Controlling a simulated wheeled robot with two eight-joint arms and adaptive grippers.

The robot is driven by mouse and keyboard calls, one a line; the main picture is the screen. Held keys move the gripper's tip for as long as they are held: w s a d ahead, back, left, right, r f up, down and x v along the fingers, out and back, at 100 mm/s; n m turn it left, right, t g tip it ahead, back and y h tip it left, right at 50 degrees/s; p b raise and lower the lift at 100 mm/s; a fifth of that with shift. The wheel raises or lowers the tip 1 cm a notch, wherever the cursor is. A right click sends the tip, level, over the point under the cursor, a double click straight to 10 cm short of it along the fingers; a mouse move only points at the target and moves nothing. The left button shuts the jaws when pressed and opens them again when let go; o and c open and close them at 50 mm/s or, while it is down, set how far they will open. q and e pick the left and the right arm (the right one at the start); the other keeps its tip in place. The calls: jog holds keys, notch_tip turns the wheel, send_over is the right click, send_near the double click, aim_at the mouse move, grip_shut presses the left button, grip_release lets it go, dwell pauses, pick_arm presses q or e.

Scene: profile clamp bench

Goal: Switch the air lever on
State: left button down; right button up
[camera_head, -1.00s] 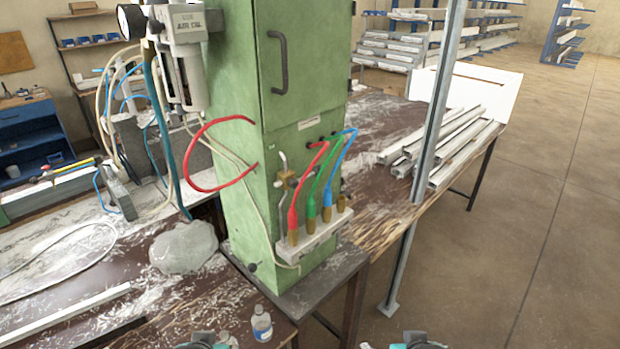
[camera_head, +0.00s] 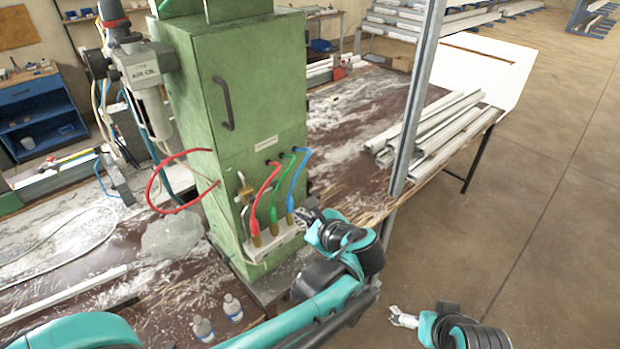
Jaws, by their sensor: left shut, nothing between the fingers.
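The green cabinet (camera_head: 225,120) stands at the table corner. A small brass valve with a thin metal lever (camera_head: 242,184), which looks like the air lever, sits low on its front, left of the red, green and blue hoses. The lever points up, but its exact setting is too small to read. My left gripper (camera_head: 304,214) is shut and empty, just right of the blue hose's lower end and apart from the lever. My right gripper (camera_head: 402,318) hangs low at the bottom right, far from the cabinet; its fingers are too small to judge.
Red (camera_head: 262,195), green (camera_head: 278,185) and blue (camera_head: 298,178) hoses lie between my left gripper and the valve. A metal post (camera_head: 413,110) stands to the right. A red hose loop (camera_head: 153,190) sticks out left. Small bottles (camera_head: 232,308) stand in front.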

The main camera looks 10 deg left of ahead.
aim_at(265, 192)
pick_arm(q)
jog(key=shift+w+d+r+m+t, duration=0.35)
jog(key=shift+d+r+m, duration=0.25)
jog(key=shift+d, duration=0.2)
pick_arm(e)
jog(key=shift+d+r, duration=0.2)
jog(key=shift+r, duration=0.2)
jog(key=shift+s, duration=0.1)
pick_arm(q)
jog(key=x, duration=1)
jog(key=shift+a+f+b, duration=0.1)
jog(key=shift+b, duration=0.2)
jog(key=r, duration=0.1)
jog(key=a+r, duration=0.1)
jog(key=s+r+p, duration=0.1)
jog(key=shift+a+r, duration=0.2)
jog(key=shift+r, duration=0.15)
pick_arm(e)
jog(key=shift+r, duration=0.1)
pick_arm(q)
jog(key=shift+w, duration=0.15)
